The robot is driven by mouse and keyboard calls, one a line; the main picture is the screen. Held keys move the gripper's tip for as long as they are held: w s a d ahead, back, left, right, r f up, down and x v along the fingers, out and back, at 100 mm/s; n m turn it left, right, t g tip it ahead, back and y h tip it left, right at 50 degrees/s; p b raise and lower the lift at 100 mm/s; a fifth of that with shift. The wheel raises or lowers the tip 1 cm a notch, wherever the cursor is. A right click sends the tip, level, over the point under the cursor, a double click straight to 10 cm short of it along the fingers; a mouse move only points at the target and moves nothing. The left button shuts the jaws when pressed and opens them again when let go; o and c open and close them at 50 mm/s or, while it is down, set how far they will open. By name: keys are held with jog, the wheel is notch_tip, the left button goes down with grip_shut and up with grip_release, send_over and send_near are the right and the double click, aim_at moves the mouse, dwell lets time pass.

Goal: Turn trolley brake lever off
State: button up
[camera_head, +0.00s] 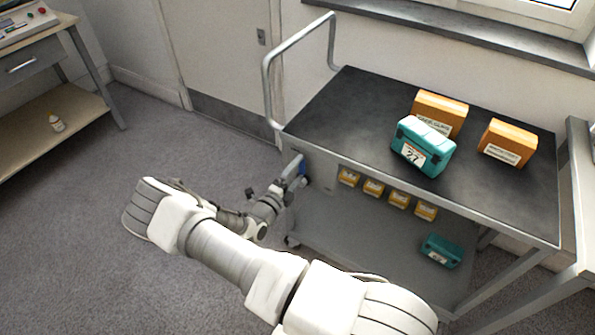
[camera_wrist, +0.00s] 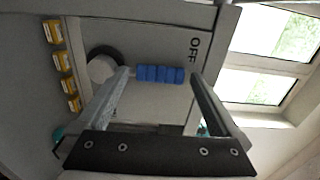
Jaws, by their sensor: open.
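The trolley (camera_head: 335,115) has a dark top and a grey end panel. On that panel is the brake lever, whose blue ribbed grip (camera_wrist: 160,74) lies across the wrist view, with a round grey pivot (camera_wrist: 103,68) at its left end. The word OFF (camera_wrist: 195,48) is printed beside the grip's right end. My gripper (camera_wrist: 160,77) is open, with one fingertip at each end of the grip in the picture; I cannot tell whether they touch it. In the head view my gripper (camera_head: 296,168) is at the trolley's end, partly covering the blue grip (camera_head: 303,169).
The trolley top bears a teal case (camera_head: 423,146) and two orange boxes (camera_head: 440,110). Its lower shelf (camera_head: 340,225) holds several small yellow boxes and another teal case (camera_head: 441,251). A tubular handle (camera_head: 268,90) rises at its left end. The floor (camera_head: 90,240) at left is clear.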

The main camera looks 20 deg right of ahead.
jog(key=p+v, duration=0.1)
jog(key=v, duration=1.6)
jog(key=shift+p, duration=0.35)
jog(key=s+d+r+m+g+y+p, duration=0.2)
jog(key=r+m+g, duration=0.2)
jog(key=r+m, duration=0.45)
jog(key=s+d+r+m+g+y+p, duration=0.15)
jog(key=r+m+g, duration=0.25)
jog(key=r+m, duration=0.45)
jog(key=s+d+r+m+g+y+p, duration=0.2)
jog(key=s+r+m+g, duration=0.15)
jog(key=r+m, duration=0.55)
jog(key=s+r+m+t+y+p, duration=0.3)
jog(key=s+r+m, duration=0.3)
jog(key=r+m, duration=0.3)
jog(key=s+a+r+m+t+y+p, duration=0.1)
jog(key=s+r+m+t+y+p, duration=0.2)
jog(key=r, duration=1.2)
jog(key=s+m+y, duration=0.2)
jog(key=m, duration=0.3)
jog(key=shift+s+a+r+m+y, duration=0.3)
jog(key=shift+s+m+y, duration=0.05)
jog(key=shift+s+m, duration=0.05)
